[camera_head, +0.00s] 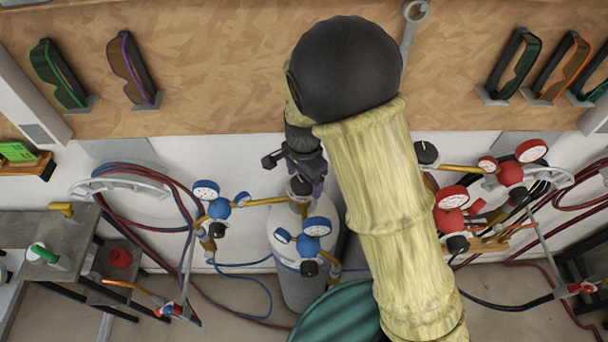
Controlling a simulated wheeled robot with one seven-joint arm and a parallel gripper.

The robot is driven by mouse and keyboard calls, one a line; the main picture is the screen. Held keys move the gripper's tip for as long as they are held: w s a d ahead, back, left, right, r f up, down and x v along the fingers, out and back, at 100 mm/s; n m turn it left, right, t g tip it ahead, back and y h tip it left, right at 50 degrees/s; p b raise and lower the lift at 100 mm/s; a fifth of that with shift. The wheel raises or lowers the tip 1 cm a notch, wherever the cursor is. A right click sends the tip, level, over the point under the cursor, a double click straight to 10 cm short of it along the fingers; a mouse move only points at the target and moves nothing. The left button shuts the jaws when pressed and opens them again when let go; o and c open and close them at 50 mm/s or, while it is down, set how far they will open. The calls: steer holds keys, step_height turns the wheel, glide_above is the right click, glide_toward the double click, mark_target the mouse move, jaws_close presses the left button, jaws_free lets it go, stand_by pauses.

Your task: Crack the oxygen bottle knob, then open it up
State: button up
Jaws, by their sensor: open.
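The oxygen bottle (299,285) is a pale grey cylinder with blue gauges, standing against the wall left of my arm. Its dark round knob (300,187) sits on top of the brass valve. My gripper (293,165) is dark and small in view, just above the knob in the picture. Its jaws are open. I cannot tell whether the fingers are around the knob or still apart from it. My arm's yellowish sleeve hides what lies right of the bottle.
Blue-gauge regulators (316,228) stand close beside the knob. Red-gauge regulators (452,198) and another dark knob (427,152) are right of my arm. Hoses (172,190) hang at the left by a metal table (62,240). A teal ribbed object (335,315) is in front.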

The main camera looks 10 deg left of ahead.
steer(key=shift+c, duration=0.3)
steer(key=c, duration=0.9)
